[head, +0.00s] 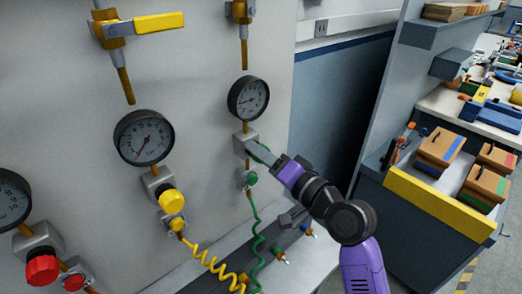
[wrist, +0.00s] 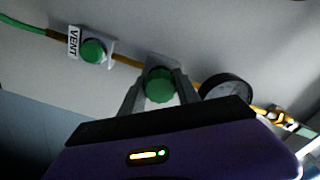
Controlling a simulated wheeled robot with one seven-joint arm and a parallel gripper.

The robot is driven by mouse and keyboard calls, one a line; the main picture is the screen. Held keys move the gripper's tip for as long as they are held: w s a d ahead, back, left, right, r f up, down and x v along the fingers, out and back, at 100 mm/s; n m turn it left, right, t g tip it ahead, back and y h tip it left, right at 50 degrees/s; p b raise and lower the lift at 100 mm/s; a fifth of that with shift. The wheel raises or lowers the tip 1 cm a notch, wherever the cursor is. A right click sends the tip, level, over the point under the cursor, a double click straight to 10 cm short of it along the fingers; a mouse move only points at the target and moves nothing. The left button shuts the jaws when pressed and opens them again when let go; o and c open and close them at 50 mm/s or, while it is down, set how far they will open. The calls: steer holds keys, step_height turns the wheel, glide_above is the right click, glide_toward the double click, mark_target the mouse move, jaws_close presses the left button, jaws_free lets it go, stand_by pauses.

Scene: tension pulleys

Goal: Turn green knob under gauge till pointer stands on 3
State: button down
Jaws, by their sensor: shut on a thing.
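The green knob (wrist: 160,85) sits under the gauge, and my gripper (wrist: 160,92) is shut on it, with one finger on each side. In the head view, my gripper (head: 268,157) reaches the grey regulator block (head: 243,144) from the right and mostly hides the knob. The black-rimmed gauge (head: 248,97) is above the block. Its pointer lies toward the lower left of the dial; the numbers are too small to read. The gauge (wrist: 226,88) also shows in the wrist view, tilted and dark, its face unreadable.
A smaller green vent knob (head: 251,178) sits below, with a green coiled hose (head: 256,225). To the left are a yellow knob (head: 172,201) under another gauge (head: 143,138) and a red knob (head: 42,270). A shelf with boxes (head: 440,147) stands right.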

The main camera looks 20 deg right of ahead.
stand_by(0.5)
steer(key=c, duration=0.9)
jaws_free()
steer(key=b+v, duration=0.2)
steer(key=v, duration=0.5)
steer(key=shift+s+d, duration=0.15)
steer(key=shift+s, duration=0.2)
steer(key=shift+r, duration=0.1)
